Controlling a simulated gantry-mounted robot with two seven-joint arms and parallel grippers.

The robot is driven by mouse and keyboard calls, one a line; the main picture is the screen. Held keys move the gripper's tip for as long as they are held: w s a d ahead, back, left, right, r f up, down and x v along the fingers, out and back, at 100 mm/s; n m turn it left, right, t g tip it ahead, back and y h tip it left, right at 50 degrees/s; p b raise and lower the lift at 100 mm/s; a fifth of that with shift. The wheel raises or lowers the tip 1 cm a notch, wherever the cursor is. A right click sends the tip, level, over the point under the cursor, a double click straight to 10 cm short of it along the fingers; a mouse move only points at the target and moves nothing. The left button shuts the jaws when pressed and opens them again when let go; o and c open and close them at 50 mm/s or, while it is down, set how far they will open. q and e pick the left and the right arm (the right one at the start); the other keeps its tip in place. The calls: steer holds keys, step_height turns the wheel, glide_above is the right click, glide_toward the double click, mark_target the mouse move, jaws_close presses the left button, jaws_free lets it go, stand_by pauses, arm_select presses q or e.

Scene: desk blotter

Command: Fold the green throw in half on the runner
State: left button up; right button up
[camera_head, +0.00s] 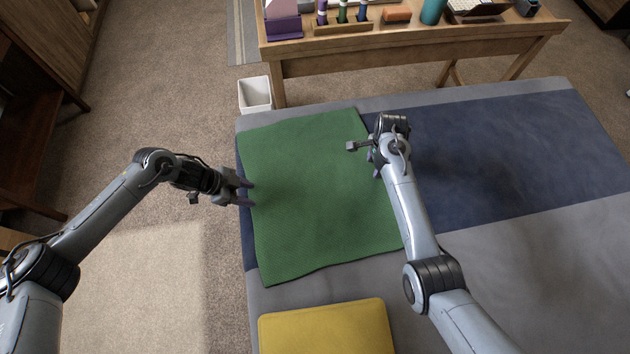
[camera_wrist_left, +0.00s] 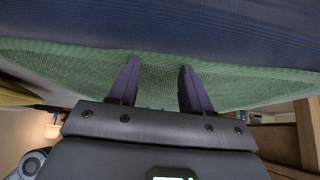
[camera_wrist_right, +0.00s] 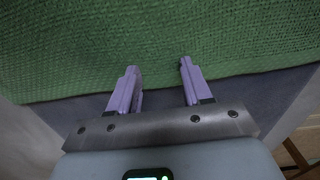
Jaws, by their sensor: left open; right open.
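The green throw (camera_head: 310,200) lies flat and spread out over the left end of the dark blue runner (camera_head: 500,150). My left gripper (camera_head: 248,193) is open at the throw's left edge. In the left wrist view its fingers (camera_wrist_left: 157,72) show in front of the green cloth (camera_wrist_left: 230,85), with the dark blue runner (camera_wrist_left: 160,25) beyond. My right gripper (camera_head: 373,163) is open at the throw's right edge, and its arm hides part of that edge. In the right wrist view its parted fingers (camera_wrist_right: 158,70) reach over the edge of the green cloth (camera_wrist_right: 220,30). I see no cloth pinched in either gripper.
A yellow folded cloth or cushion (camera_head: 327,328) lies at the front of the grey bed-like surface (camera_head: 560,270). A wooden desk (camera_head: 400,50) with several small items stands behind. A white bin (camera_head: 255,94) stands on the floor at the back left. The runner's right part is clear.

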arm_select(q)
steer(key=shift+c, duration=0.2)
arm_select(e)
steer(key=shift+c, duration=0.2)
arm_select(q)
steer(key=shift+f, duration=0.1)
jaws_close()
arm_select(e)
steer(key=shift+f, duration=0.1)
jaws_close()
